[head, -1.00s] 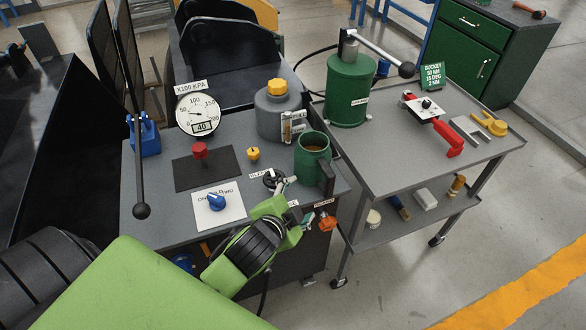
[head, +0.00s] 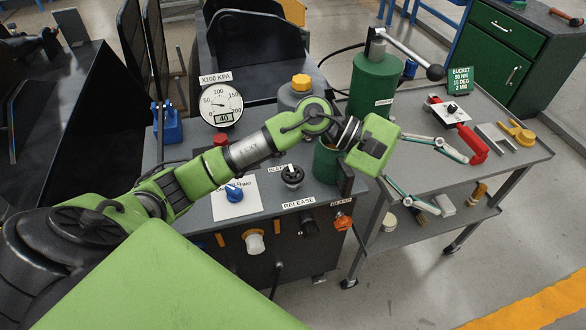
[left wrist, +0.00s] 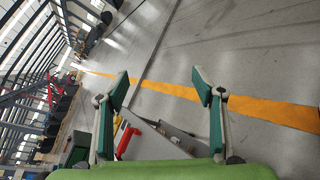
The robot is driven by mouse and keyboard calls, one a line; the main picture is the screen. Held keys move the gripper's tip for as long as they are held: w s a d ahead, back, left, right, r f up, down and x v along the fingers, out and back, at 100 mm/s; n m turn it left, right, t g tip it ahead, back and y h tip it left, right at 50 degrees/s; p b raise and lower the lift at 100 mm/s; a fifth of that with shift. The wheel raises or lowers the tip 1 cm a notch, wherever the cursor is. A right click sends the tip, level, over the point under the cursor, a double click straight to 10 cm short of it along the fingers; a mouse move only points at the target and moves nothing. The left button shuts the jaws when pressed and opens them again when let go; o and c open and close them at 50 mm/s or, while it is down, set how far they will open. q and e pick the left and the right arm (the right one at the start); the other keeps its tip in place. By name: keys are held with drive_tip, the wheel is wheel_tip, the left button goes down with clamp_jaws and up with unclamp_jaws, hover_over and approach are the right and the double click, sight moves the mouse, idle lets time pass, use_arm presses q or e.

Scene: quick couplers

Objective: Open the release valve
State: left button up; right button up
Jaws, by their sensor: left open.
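A white RELEASE label (head: 298,203) is on the front edge of the grey bench. Below it, on the dark front panel, a small black fitting (head: 308,223) shows; I cannot tell its setting. A black round knob (head: 292,175) stands on the bench top behind the label, beside a partly hidden BLEED label (head: 278,168). My left gripper (head: 452,186) is open and empty, to the right of these, held out past the bench in front of the tool cart. My right gripper is out of view.
A pressure gauge (head: 221,104) reads 40 on its display. The cart (head: 520,152) carries tools.

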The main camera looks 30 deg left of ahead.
use_arm(q)
drive_tip(key=w+a+f+m+g+y, duration=0.2)
drive_tip(key=a+f+m+y, duration=0.35)
drive_tip(key=a, duration=0.35)
drive_tip(key=m+g+y, duration=0.1)
drive_tip(key=m+y, duration=0.2)
drive_tip(key=y, duration=0.7)
hover_over(293, 172)
drive_tip(key=f, duration=0.1)
drive_tip(key=shift+n+h, duration=0.25)
wheel_tip(293, 172, down, 13)
drive_tip(key=p, duration=0.3)
drive_tip(key=shift+f, duration=0.1)
drive_tip(key=c, duration=1.1)
